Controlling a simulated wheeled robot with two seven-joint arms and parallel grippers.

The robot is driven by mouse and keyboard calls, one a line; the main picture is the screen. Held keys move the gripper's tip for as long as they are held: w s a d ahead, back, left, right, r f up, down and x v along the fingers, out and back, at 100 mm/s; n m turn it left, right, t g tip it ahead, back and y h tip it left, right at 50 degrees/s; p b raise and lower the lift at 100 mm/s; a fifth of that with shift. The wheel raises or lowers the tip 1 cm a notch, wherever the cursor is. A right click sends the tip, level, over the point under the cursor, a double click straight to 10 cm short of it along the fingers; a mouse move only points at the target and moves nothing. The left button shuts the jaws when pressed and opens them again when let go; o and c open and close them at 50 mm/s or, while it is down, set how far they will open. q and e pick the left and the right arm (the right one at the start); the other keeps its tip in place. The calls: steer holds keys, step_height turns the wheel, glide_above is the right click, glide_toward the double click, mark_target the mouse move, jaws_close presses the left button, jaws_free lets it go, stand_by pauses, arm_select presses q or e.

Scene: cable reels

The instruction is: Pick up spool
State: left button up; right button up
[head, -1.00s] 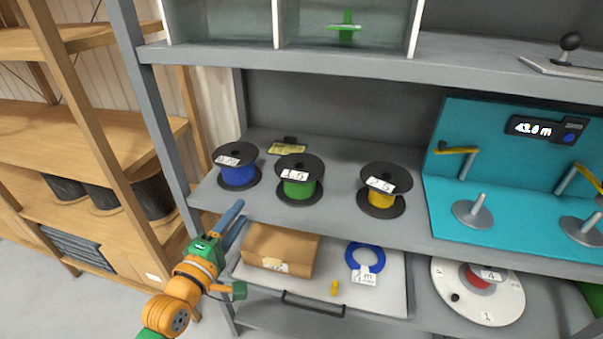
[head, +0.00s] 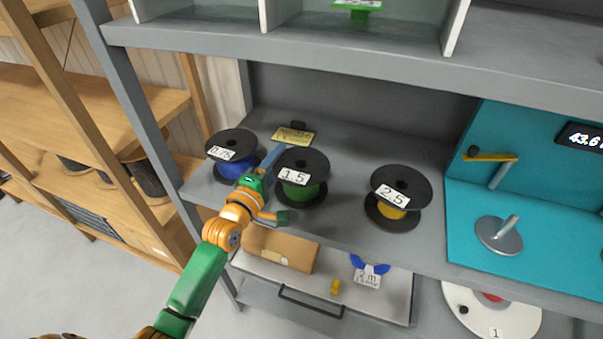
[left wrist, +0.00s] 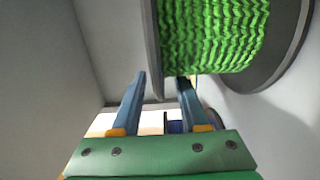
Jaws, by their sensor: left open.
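Three spools with black flanges stand on the grey shelf in the head view: a blue one (head: 237,168) labelled 0.75, a green one (head: 300,193) labelled 1.5, and a yellow one (head: 393,213) labelled 2.5. My left gripper (head: 274,158) is open and reaches over the shelf between the blue and green spools, close to the green one. In the left wrist view, the green spool (left wrist: 215,35) fills the upper right. One dark flange edge appears between the fingers of my left gripper (left wrist: 162,85); contact cannot be told. My right gripper is out of view.
A yellow tag (head: 293,136) lies behind the spools. A teal stand (head: 470,200) with a metal post is at the right. Below are a cardboard box (head: 275,249) and a blue ring (head: 374,268) on a tray. A shelf board (head: 330,45) hangs above.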

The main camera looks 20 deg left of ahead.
arm_select(q)
steer(key=shift+w+f, duration=0.15)
steer(key=shift+w, duration=0.2)
steer(key=shift+s, duration=0.25)
jaws_close()
stand_by(0.8)
